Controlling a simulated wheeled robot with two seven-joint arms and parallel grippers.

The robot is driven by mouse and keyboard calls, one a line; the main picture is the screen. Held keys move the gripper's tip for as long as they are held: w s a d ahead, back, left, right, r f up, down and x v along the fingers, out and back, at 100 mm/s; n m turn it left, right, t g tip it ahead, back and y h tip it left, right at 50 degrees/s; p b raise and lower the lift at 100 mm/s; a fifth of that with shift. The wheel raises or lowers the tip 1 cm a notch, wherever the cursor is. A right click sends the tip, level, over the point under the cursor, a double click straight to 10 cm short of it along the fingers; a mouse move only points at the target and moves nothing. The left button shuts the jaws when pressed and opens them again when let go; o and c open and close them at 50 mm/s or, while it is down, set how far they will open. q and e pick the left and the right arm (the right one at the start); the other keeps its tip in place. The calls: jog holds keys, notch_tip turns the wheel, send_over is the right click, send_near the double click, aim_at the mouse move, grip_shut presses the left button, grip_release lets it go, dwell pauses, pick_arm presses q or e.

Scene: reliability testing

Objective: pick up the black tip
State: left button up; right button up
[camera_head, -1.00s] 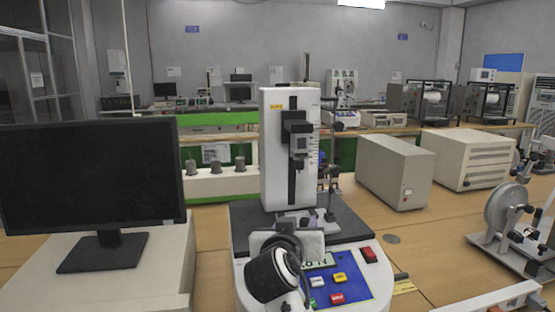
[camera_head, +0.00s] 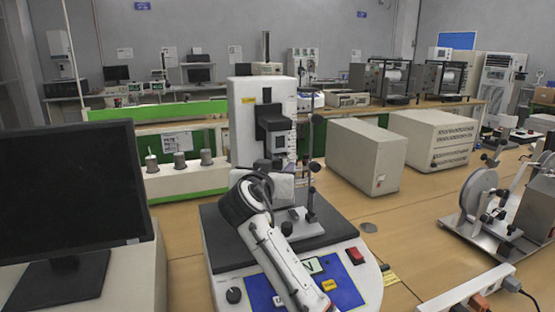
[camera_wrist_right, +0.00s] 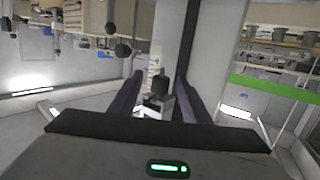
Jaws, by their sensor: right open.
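The black tip (camera_wrist_right: 160,86) shows in the right wrist view as a short dark cylinder at a pale grey block (camera_wrist_right: 154,106). It lies between the two dark fingers of my right gripper (camera_wrist_right: 162,78), which are apart. I cannot tell how deep it sits between them, and no contact shows. In the head view my right gripper (camera_head: 280,178) is in front of the white testing machine's column (camera_head: 243,132), below its black head (camera_head: 270,118). The tip cannot be made out clearly there. My left gripper is not in view.
The machine's base with a blue panel (camera_head: 349,296) lies under my right arm. A thin dark post (camera_head: 310,150) stands close right of the gripper. A monitor (camera_head: 75,200) is at left, beige boxes (camera_head: 364,158) at right. Bare table shows at right of the base.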

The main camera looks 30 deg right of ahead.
jog(key=shift+x, duration=1)
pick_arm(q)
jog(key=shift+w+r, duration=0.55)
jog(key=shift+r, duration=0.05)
pick_arm(e)
grip_shut()
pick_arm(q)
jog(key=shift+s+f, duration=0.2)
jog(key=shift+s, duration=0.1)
